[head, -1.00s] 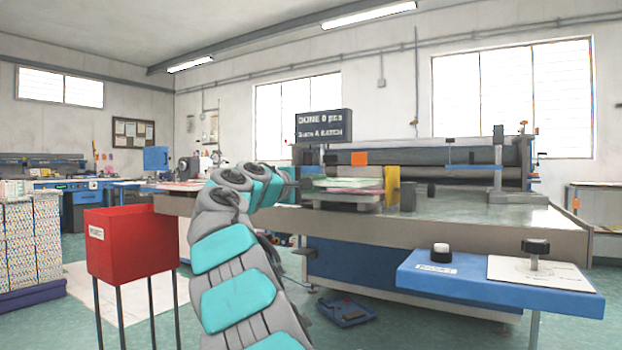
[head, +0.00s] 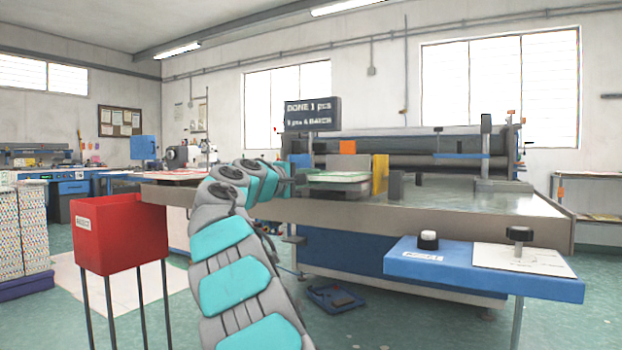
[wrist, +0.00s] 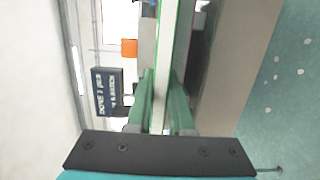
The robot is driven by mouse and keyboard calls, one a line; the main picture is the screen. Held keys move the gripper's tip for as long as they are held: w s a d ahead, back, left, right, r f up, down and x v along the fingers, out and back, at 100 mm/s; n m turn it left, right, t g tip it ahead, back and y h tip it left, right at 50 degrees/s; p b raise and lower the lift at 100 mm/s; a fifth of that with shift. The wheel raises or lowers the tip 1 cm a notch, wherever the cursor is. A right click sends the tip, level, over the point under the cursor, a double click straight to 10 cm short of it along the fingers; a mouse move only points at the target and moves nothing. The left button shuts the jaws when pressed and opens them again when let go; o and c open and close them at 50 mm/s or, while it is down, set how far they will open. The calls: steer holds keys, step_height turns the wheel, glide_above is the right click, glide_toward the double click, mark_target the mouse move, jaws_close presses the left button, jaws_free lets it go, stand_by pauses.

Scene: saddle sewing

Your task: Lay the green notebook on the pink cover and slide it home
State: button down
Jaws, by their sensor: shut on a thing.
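My gripper (wrist: 163,80) is shut on the green notebook (wrist: 166,35), which shows edge-on in the wrist view as a pale strip with green borders between the fingers. How well the two line up cannot be told. My gripper is at the left side of this stack, small and partly hidden by the wrist.
A yellow block (head: 379,175) and a dark grey post (head: 396,186) stand right of the stack. A sign (head: 312,113) reads "DONE 1 pcs". A red bin (head: 122,233) stands at left, a blue side shelf (head: 440,262) at front right.

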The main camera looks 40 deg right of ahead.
steer(key=shift+f, duration=0.25)
stand_by(0.5)
steer(key=c, duration=0.7)
jaws_free()
steer(key=shift+f, duration=0.1)
steer(key=shift+f, duration=0.1)
steer(key=shift+a, duration=0.1)
steer(key=shift+b+v, duration=0.4)
steer(key=shift+v, duration=0.5)
steer(key=v, duration=0.2)
steer(key=s+v, duration=0.1)
steer(key=v, duration=0.2)
steer(key=b+v, duration=0.1)
steer(key=v, duration=0.2)
steer(key=shift+s+d, duration=0.2)
steer(key=shift+s, duration=0.05)
stand_by(0.5)
